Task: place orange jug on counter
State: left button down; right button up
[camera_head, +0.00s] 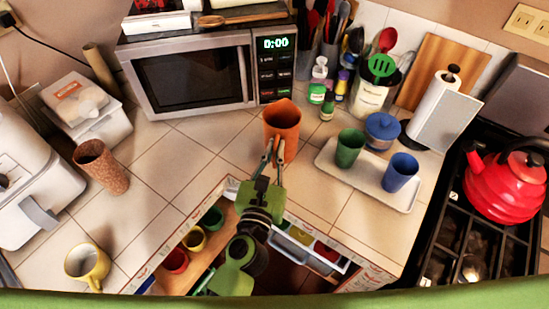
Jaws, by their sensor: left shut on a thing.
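The orange jug (283,122) is upright in the camera_head view, in front of the microwave's right side. My left gripper (274,154) reaches up from below, with its two fingers at the jug's near lower side, and is shut on it. The jug's base is partly hidden behind the fingers, and I cannot tell whether it touches the tiled counter (222,158). My right gripper is not in view.
A microwave (190,80) stands behind. Right of the jug, a white tray (330,174) holds a green cup (349,147) and a blue cup (400,172). A brown cup (102,165) and yellow mug (87,264) stand left. Open drawers with cups are below.

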pick_arm(q)
jog(key=shift+w+f, duration=0.45)
jog(key=shift+f, duration=0.15)
jog(key=f+b, duration=0.3)
jog(key=shift+w+a+f, duration=0.1)
jog(key=shift+w+f, duration=0.1)
jog(key=shift+w, duration=0.15)
jog(key=shift+f, duration=0.15)
jog(key=c, duration=2.2)
grip_release()
jog(key=shift+s, duration=0.1)
